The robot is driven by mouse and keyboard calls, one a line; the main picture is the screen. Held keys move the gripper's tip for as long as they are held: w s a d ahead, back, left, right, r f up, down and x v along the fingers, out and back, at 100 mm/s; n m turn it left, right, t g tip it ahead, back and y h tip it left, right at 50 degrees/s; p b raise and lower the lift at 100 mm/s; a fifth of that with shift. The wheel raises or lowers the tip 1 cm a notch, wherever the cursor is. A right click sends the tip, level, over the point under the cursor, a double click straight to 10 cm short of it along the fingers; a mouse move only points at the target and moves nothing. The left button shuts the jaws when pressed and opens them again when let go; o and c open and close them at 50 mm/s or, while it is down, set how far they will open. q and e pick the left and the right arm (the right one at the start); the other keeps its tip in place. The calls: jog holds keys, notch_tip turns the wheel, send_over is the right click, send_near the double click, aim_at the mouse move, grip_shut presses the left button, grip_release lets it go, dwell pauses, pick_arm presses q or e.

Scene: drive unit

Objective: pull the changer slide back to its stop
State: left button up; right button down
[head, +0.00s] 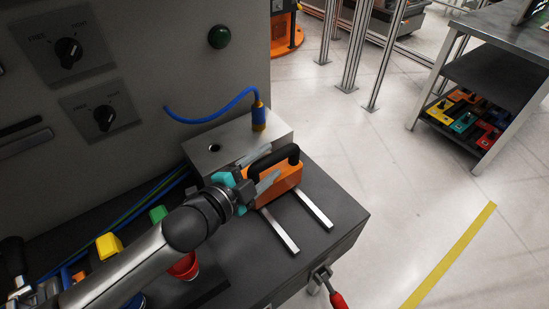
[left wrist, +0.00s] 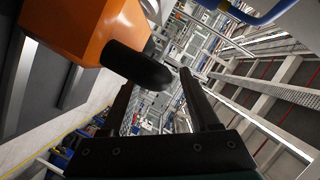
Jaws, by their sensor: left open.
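The changer slide is an orange block (head: 287,181) with a black bar handle (head: 275,157) on top. It sits at the inner end of two pale rails (head: 312,206), close against a grey metal box (head: 225,142). My left gripper (head: 267,168) is open at the handle, its fingers pointing toward it. In the left wrist view, the black handle (left wrist: 138,65) and orange block (left wrist: 75,28) show close by, the handle near the fingertips. I cannot tell whether the fingers touch it. My right gripper is not in view.
A blue cable runs to a plug (head: 258,117) on the metal box. A red-handled lever (head: 336,298) hangs at the bench's front edge. A red cup (head: 184,267) and yellow and green blocks lie beside my left arm. The outer rail stretch is clear.

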aim_at(274, 158)
pick_arm(q)
jog(key=shift+x, duration=1.55)
jog(key=shift+c, duration=0.4)
grip_shut()
